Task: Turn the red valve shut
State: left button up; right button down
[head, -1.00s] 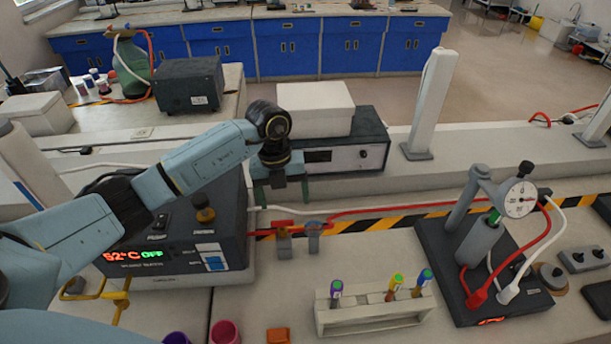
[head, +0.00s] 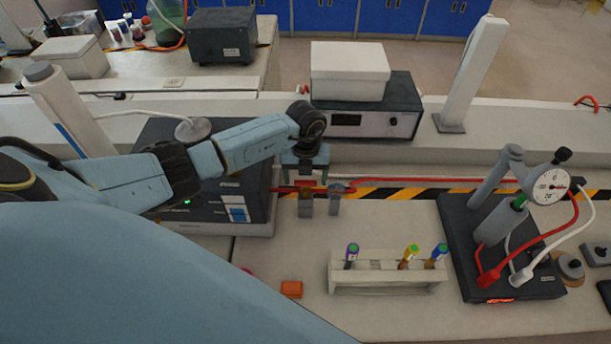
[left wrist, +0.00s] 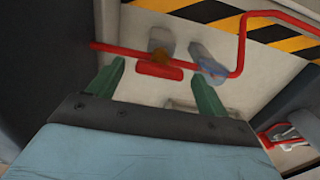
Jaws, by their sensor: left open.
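The red valve (head: 306,208) sits on the thin red pipe behind the test tube rack. In the left wrist view its red bar handle (left wrist: 158,72) lies roughly along the pipe, with a brass part above it. A second valve with a blue handle (left wrist: 208,62) stands just to its right; it also shows in the head view (head: 336,203). My left gripper (head: 306,177) is open and empty, just behind and above the red valve. In the left wrist view its green fingers lie either side of the red handle, seemingly short of touching. My right gripper is out of view.
A dark control box (head: 235,195) stands close left of the valves, partly hidden by my arm. A white rack (head: 388,285) holds several tubes in front. A gauge stand (head: 500,250) with hoses is at the right. A striped strip (head: 420,194) runs behind.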

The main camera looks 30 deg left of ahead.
pick_arm(q)
jog(key=shift+f, duration=0.2)
jog(key=c, duration=1)
